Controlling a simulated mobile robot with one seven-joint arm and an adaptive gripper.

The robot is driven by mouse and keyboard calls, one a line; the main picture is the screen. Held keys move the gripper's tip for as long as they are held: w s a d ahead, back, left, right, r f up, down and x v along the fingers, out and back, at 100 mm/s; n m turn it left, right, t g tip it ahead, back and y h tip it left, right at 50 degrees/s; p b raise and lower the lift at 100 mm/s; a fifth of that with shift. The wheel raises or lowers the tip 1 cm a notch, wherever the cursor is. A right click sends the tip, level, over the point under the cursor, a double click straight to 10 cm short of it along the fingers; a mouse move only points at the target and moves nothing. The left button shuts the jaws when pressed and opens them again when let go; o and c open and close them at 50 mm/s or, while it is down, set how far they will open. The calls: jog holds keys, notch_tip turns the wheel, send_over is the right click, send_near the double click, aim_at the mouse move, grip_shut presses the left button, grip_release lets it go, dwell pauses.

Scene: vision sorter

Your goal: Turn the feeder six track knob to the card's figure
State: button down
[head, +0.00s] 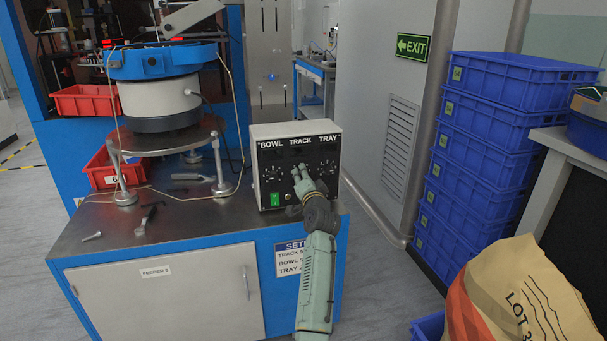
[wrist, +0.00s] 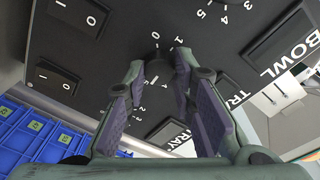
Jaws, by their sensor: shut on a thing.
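The control box (head: 296,150) is grey with a black face labelled BOWL, TRACK and TRAY, each over a dial. My gripper (head: 301,172) reaches up to the middle dial, under TRACK. In the wrist view my gripper (wrist: 160,66) has one finger on each side of the dark track knob (wrist: 157,69) and is shut on it. White figures ring the knob, some hidden by the fingers; I cannot read its pointer. The white settings card (head: 290,259) on the cabinet front lists TRACK, BOWL and TRAY. My arm hides its figures.
A vibrating bowl feeder (head: 163,62) stands left of the box on the bench (head: 190,212), with loose tools near it. Blue crates (head: 474,160) are stacked at the right. A paper sack (head: 525,290) is in front at the right.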

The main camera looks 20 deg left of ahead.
dwell(0.3)
jog(key=c, duration=1.3)
grip_release()
jog(key=shift+c, duration=0.2)
jog(key=v, duration=1.2)
